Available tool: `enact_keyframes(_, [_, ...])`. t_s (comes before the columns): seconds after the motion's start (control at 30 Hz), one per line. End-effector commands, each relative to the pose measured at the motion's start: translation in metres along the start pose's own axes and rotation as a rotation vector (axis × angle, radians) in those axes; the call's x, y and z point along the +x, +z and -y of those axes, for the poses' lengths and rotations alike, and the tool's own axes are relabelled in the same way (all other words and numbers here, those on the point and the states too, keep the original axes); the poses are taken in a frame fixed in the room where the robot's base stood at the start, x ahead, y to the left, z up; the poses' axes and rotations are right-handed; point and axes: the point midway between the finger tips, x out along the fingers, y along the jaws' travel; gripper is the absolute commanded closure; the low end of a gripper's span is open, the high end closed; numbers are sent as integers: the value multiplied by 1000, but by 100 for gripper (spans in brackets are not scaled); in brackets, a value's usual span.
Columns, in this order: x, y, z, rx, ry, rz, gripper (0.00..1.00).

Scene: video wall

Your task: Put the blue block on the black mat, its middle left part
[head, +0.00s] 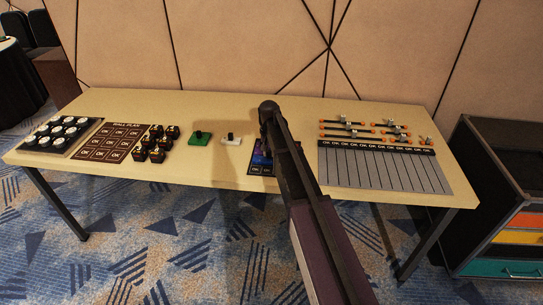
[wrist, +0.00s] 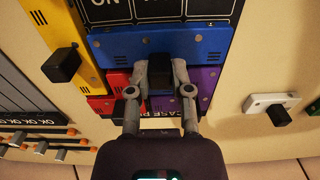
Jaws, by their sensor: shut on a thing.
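The blue block (wrist: 205,48) is under my gripper (wrist: 164,68) in the wrist view, with a dark knob between the fingers. My gripper is shut on that knob. The block covers part of the black mat (wrist: 142,14), whose dark cells with white lettering show beyond it. I cannot tell whether the block touches the mat or hangs just above it. A red block (wrist: 102,106) and a purple block (wrist: 207,80) lie beside it, partly hidden by the fingers. In the head view, my arm hides the gripper and much of the mat (head: 263,174).
A yellow block (wrist: 76,40) with a black knob lies left of the blue block in the wrist view. A white block (head: 231,139) and a green block (head: 199,138) stand left of the mat. A grey sheet (head: 380,170) lies at right.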

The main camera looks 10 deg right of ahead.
Motion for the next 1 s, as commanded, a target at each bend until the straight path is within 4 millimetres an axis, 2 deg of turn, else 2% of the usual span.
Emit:
enact_keyframes(0.5, [5, 0, 0, -1, 0, 0, 100])
enact_keyframes(0.53, [5, 0, 1, -1, 0, 0, 70])
enact_keyframes(0.63, [4, 0, 1, -1, 0, 0, 40])
enact_keyframes(1.0, [4, 0, 1, -1, 0, 0, 38])
